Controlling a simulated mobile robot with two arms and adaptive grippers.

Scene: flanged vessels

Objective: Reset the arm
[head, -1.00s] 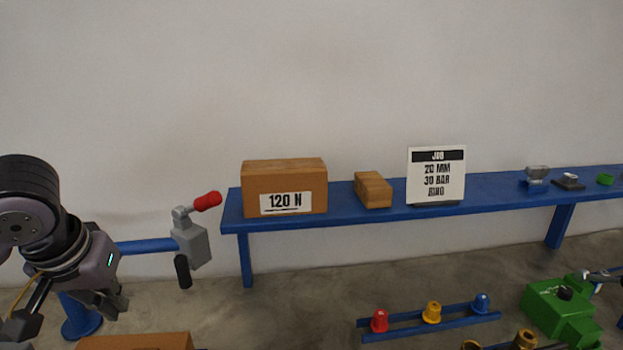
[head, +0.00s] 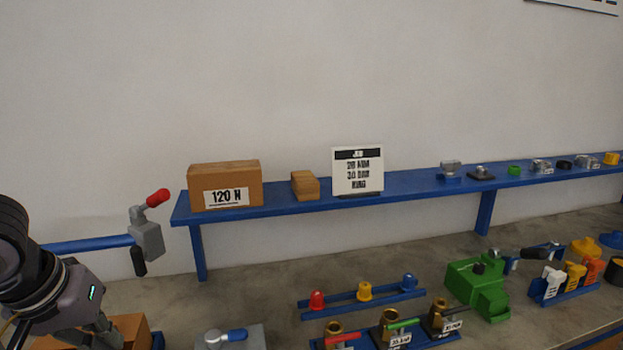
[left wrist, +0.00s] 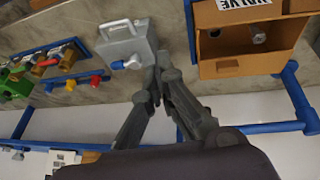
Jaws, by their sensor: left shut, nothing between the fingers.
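My left arm comes in at the lower left of the head view. Its gripper (head: 104,335) hangs above the workbench, partly cut off by the frame edge. In the left wrist view the two dark fingers of the left gripper (left wrist: 160,62) meet at their tips, shut with nothing between them. The fingertips appear close to the edge of a grey case (left wrist: 125,48) with a blue-tipped lever; I cannot tell whether they touch it. My right gripper is in neither view.
A grey clamp with a red handle (head: 147,233) sits on a blue bar near my left arm. A blue shelf (head: 410,192) holds a 120 N box (head: 226,184). Valves (head: 390,326) and a green vise (head: 478,284) stand right.

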